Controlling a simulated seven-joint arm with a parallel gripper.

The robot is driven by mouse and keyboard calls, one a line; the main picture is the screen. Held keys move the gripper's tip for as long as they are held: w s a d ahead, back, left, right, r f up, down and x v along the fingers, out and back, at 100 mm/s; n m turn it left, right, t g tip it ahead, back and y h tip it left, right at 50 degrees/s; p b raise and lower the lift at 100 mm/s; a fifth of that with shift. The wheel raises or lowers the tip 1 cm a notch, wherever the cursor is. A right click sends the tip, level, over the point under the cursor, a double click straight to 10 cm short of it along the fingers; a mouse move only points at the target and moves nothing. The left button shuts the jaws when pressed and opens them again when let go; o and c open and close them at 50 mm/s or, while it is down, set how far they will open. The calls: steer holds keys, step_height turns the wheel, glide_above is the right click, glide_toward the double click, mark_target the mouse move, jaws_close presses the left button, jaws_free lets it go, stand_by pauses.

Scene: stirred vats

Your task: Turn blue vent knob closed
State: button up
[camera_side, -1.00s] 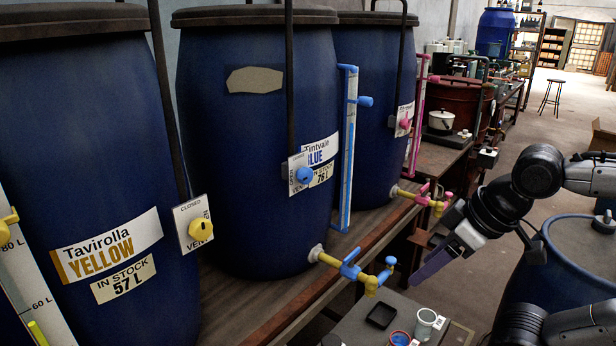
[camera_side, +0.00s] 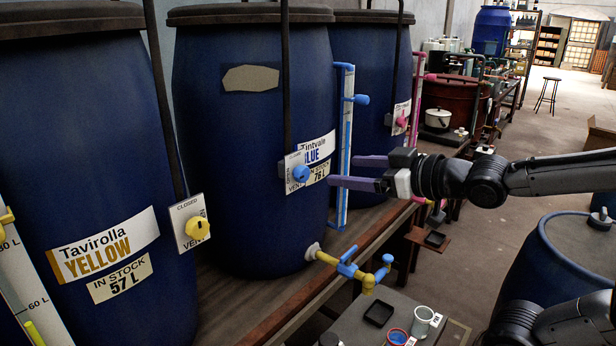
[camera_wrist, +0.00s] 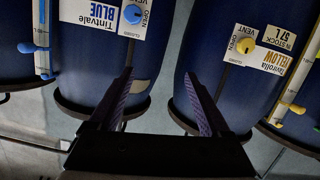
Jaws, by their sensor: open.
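The blue vent knob (camera_side: 300,173) sits on a white plate on the middle barrel (camera_side: 240,130), beside the "Tintvale BLUE" label (camera_side: 318,150). In the wrist view the blue knob (camera_wrist: 132,14) is near the top, ahead and left of centre, with OPEN and CLOSED printed around its plate. My gripper (camera_side: 345,172) is open and empty, its two purple fingers pointing left toward the knob with a gap to it. In the wrist view the fingers (camera_wrist: 160,85) are spread wide, and the knob lies beyond the left fingertip.
A blue sight tube (camera_side: 345,140) stands upright close to my fingers. A yellow vent knob (camera_side: 197,228) is on the left barrel. A yellow pipe with blue taps (camera_side: 350,270) juts out below. A small bench with cups (camera_side: 397,337) stands at the front.

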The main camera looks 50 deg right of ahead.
steer(key=w+n+t+y, duration=0.2)
steer(key=w+t, duration=0.1)
steer(key=w, duration=0.1)
steer(key=m+h, duration=0.1)
steer(key=m, duration=0.2)
glide_toward(305, 175)
steer(key=w, duration=0.9)
steer(key=shift+w, duration=0.1)
jaws_close()
